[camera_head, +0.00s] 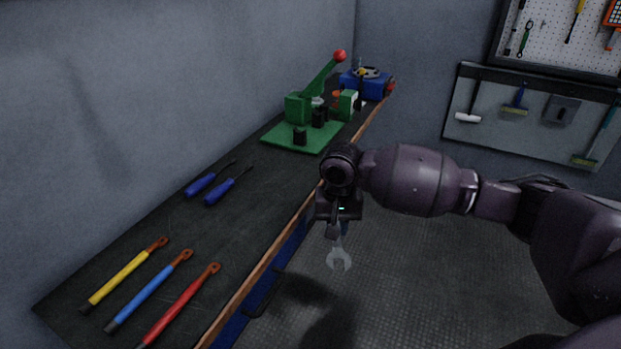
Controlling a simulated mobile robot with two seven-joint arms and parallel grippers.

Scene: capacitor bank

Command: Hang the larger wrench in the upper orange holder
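My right arm comes in from the right, and its gripper (338,220) is over the floor just right of the workbench edge. It is shut on a silver wrench (339,258). The wrench hangs downward with its open-jaw end low, and its upper part is hidden by the gripper. I cannot tell from this view whether it is the larger wrench. My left gripper is not in view.
The dark workbench (250,225) bears several colored-handled tools, two blue screwdrivers (222,190), a green lever press (300,135) and a blue device (368,84). A pegboard (555,40) and grey tool panel (540,130) hang at back right. Floor (420,270) is clear.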

